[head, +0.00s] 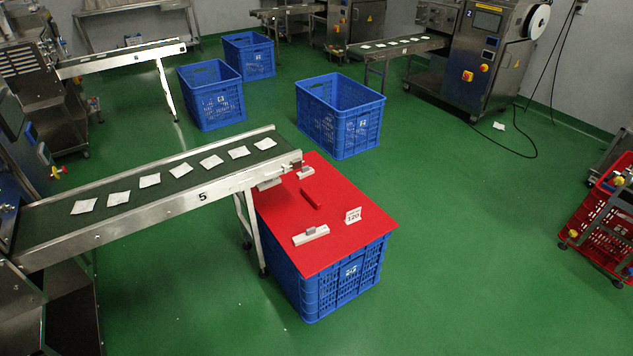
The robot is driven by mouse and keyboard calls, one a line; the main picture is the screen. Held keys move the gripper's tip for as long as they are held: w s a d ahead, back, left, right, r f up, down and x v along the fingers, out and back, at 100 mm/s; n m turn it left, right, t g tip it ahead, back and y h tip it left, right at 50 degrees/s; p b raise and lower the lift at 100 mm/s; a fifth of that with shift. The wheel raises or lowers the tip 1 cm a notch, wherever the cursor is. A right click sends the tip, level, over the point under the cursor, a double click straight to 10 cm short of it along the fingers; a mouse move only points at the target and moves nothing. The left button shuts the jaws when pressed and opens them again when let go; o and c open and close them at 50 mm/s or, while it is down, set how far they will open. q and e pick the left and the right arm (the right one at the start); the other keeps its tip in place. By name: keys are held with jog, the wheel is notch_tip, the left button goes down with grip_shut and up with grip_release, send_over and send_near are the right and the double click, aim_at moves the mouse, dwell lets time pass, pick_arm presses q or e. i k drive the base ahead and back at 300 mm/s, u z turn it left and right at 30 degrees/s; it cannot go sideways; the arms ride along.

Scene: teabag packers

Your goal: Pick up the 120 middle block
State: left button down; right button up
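A small white card (352,216) reading 120 stands on the red board (340,245) that covers a blue crate (345,280). A red bar-shaped block (311,199) lies on the board, between two white blocks with grey tops. The near white block (311,235) lies toward the board's front left. The far white block (306,173) lies near the end of the conveyor. The red block is the middle one of the three. Neither of my grippers shows in the head view.
Conveyor 5 (202,197), with several white teabags, ends at the board's far left corner and overhangs it. Blue crates (340,120) stand behind. A red crate (600,215) is at the right edge. Green floor is free in front and right of the board.

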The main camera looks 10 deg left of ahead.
aim_at(262, 186)
jog(key=z, duration=1.05)
jog(key=i, duration=3.7)
jog(key=u, duration=2)
jog(key=i, duration=2.8)
jog(key=u, duration=3.65)
